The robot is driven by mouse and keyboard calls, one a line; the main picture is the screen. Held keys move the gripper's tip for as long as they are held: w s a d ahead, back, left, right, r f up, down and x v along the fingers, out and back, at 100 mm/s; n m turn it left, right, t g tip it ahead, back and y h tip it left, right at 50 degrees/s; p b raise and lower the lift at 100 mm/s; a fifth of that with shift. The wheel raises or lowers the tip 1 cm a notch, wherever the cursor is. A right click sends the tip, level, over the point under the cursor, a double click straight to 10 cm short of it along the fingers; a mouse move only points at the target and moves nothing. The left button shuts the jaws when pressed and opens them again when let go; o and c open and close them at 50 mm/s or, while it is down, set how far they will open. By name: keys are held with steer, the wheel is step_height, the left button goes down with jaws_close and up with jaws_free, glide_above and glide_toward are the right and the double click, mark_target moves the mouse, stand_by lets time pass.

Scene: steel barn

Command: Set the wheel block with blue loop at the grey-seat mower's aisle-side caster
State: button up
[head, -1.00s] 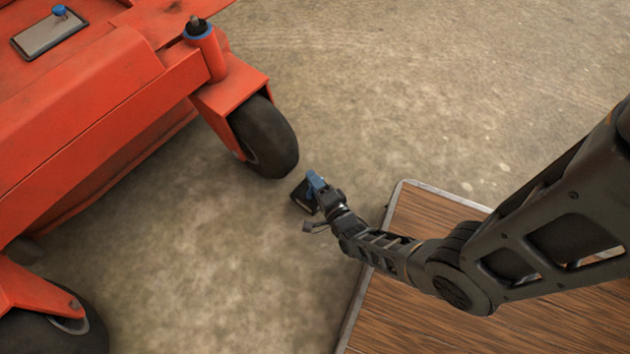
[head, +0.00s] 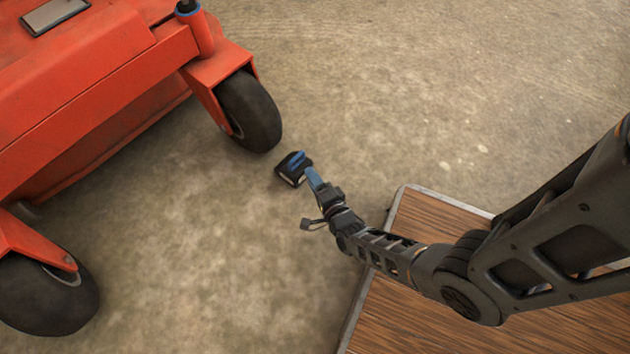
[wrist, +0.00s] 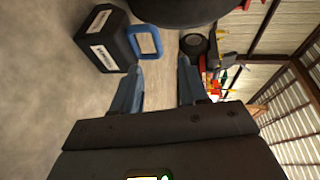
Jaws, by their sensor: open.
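The wheel block (head: 289,172) is a small black wedge with pale labels and a blue loop (head: 297,160). It rests on the floor just short of the red mower's caster (head: 249,111), with a small gap between them. In the wrist view the block (wrist: 106,40) is at upper left, its blue loop (wrist: 146,42) ahead of the fingertips, and a dark tyre (wrist: 185,8) is at the top. My gripper (head: 315,178) has blue fingers. It is open and empty, just beside the block; its fingers also show in the wrist view (wrist: 158,75). The mower's seat is out of view.
The red mower body (head: 90,100) fills the left, with a second caster (head: 45,295) at lower left. A wood-topped platform with a metal rim (head: 410,205) lies below my arm. Concrete floor at the upper right is clear. Another machine (wrist: 200,50) stands farther off.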

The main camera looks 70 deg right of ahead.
steer(key=s+a+r+n+t+y, duration=0.2)
steer(key=s+a+r+n+y, duration=0.3)
steer(key=s+a+r+n, duration=0.65)
steer(key=s+a+r+n+y, duration=0.2)
steer(key=r+n, duration=0.4)
steer(key=r, duration=0.8)
steer(key=s+a+r+n+y, duration=0.2)
steer(key=s+a+r+n, duration=0.2)
steer(key=r, duration=1.1)
steer(key=s+n, duration=0.1)
steer(key=n, duration=0.2)
steer(key=shift+s+a, duration=0.2)
steer(key=shift+a, duration=0.05)
